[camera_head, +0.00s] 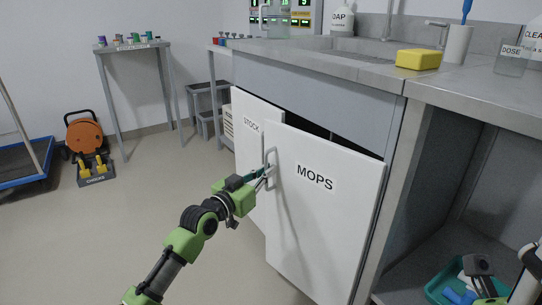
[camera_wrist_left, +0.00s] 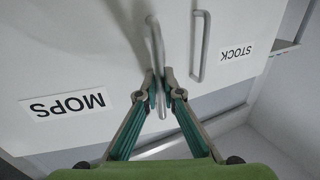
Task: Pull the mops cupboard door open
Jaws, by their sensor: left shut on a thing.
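The white MOPS door (camera_head: 325,215) hangs under the counter and stands a little ajar. A dark gap shows along its top, and its left edge stands out in front of the STOCK door (camera_head: 246,150). My left gripper (camera_head: 267,172) is at the MOPS door handle (camera_head: 276,163), near the door's upper left. In the left wrist view my left fingers (camera_wrist_left: 163,85) are shut on the lower part of the MOPS handle (camera_wrist_left: 155,45). The STOCK handle (camera_wrist_left: 200,45) is beside it, apart from the fingers. Part of my right gripper (camera_head: 480,268) shows at the lower right; its fingertips are unclear.
The floor (camera_head: 130,220) left of the door is clear. A teal tray (camera_head: 433,291) with blue things sits on the open shelf at right. A yellow sponge (camera_head: 418,59) lies on the counter (camera_head: 350,68). An orange reel (camera_head: 84,134) and a blue trolley (camera_head: 25,180) stand far left.

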